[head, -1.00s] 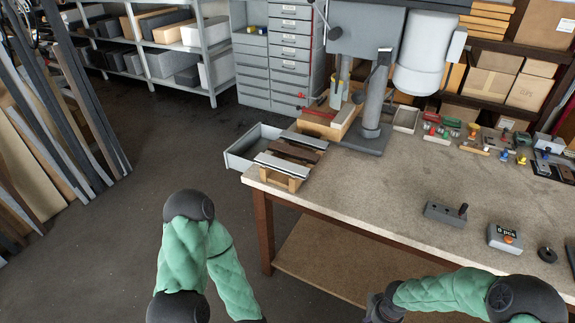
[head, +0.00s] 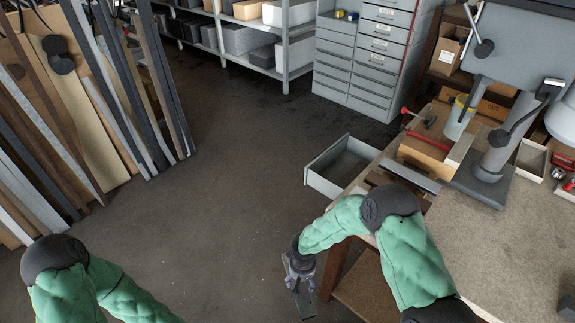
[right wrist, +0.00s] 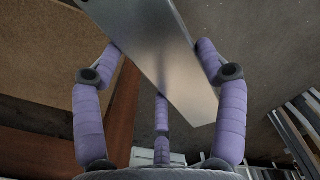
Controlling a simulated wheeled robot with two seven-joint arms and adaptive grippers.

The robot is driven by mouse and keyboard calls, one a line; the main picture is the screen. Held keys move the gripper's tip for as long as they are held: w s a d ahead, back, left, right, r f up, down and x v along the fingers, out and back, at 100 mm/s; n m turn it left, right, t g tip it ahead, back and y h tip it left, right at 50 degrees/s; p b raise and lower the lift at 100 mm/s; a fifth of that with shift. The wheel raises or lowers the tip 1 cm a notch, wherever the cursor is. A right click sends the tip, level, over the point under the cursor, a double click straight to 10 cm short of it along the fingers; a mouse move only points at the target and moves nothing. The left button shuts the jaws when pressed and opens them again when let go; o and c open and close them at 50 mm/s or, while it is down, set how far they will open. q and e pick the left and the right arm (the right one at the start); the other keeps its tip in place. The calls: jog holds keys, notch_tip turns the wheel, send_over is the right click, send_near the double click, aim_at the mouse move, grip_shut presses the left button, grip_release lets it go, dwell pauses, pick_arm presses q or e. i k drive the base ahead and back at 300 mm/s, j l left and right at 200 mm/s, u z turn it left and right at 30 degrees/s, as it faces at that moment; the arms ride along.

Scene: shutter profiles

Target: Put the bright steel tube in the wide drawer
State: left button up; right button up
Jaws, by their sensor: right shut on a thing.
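My right gripper (head: 300,268) hangs over the floor off the left end of the bench. It is shut on a flat, shiny grey metal piece, which looks like the bright steel tube (head: 304,302). In the right wrist view the tube (right wrist: 165,55) is a broad, smooth metal bar slanting between the purple fingers (right wrist: 160,95). An open grey drawer (head: 323,185) sticks out at the bench's left end, beyond my right gripper. The part of its inside that shows looks empty. My left arm shows at the lower left, but its gripper is out of view.
Profiles lie at the bench (head: 500,240) corner, partly behind my right arm, including a grey bar (head: 410,175). A drill press (head: 490,165) stands behind them. Long profiles (head: 110,90) lean at the left. A drawer cabinet (head: 370,55) stands behind. The floor between is clear.

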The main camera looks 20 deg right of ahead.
aim_at(340, 171)
jog(key=i+j+u, duration=0.35)
jog(key=i, duration=0.3)
jog(key=i+u, duration=0.4)
jog(key=i, duration=0.3)
jog(key=i+l+z, duration=0.1)
jog(key=i+z, duration=0.15)
jog(key=z, duration=0.15)
jog(key=i+z, duration=0.2)
jog(key=z, duration=0.15)
jog(key=i+z, duration=0.25)
jog(key=z, duration=0.15)
jog(key=i+j+z, duration=0.15)
jog(key=z, duration=0.25)
